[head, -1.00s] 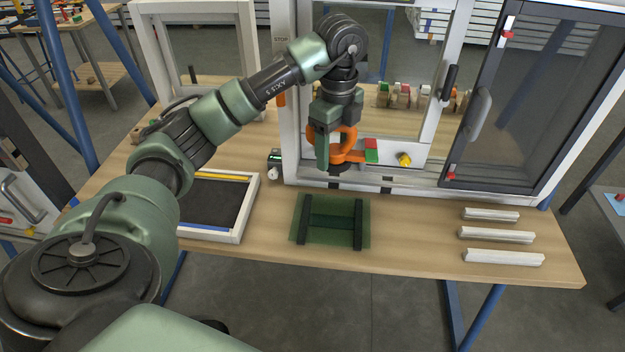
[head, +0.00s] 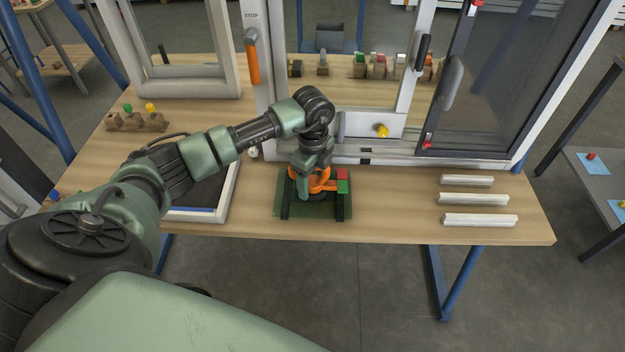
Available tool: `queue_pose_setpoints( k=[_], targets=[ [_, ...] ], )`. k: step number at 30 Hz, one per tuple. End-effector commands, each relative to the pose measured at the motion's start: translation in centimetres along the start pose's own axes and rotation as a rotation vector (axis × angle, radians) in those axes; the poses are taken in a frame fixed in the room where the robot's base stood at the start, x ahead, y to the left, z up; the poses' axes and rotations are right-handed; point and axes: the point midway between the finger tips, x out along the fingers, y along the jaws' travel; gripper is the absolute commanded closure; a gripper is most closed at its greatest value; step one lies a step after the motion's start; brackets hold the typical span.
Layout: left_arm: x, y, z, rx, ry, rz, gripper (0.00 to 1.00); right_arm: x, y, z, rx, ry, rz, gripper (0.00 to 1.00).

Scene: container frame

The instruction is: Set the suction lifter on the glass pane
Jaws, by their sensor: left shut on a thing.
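The suction lifter (head: 323,185) has an orange handle with a red and a green part at its right end. My left gripper (head: 309,182) is shut on its handle, pointing down. The lifter is over the middle of the green glass pane (head: 314,212), which lies flat across two dark bars on the table. The lifter's underside looks very near the pane, but I cannot tell whether it touches. The gripper and lifter hide the pane's middle. My right gripper is not in view.
A window frame with a dark sash (head: 525,80) stands behind the pane. A white-edged tray (head: 232,193) is at the left. Several pale profile pieces (head: 480,220) lie at the right. The table between pane and profiles is clear.

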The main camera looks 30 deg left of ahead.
Motion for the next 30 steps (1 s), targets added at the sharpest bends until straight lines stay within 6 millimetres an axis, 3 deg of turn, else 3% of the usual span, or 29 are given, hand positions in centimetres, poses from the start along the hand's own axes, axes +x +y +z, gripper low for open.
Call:
queue_pose_setpoints(
  k=[12,13,15,25,30],
  targets=[
    [0.8,-0.1,0.1,0.000,-0.001,-0.002,0.98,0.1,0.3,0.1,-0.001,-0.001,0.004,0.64],
    [0.8,0.0,0.1,0.000,-0.001,-0.001,0.37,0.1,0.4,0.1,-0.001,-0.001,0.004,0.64],
    [0.7,0.0,0.1,0.000,-0.001,-0.001,0.17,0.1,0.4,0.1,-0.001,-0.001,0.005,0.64],
    [0.6,0.0,0.1,0.000,-0.001,-0.001,0.17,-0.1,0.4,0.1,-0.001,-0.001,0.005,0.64],
    [-1.0,-0.1,0.1,0.000,0.000,-0.005,0.17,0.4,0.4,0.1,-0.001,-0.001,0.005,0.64]
  ],
)
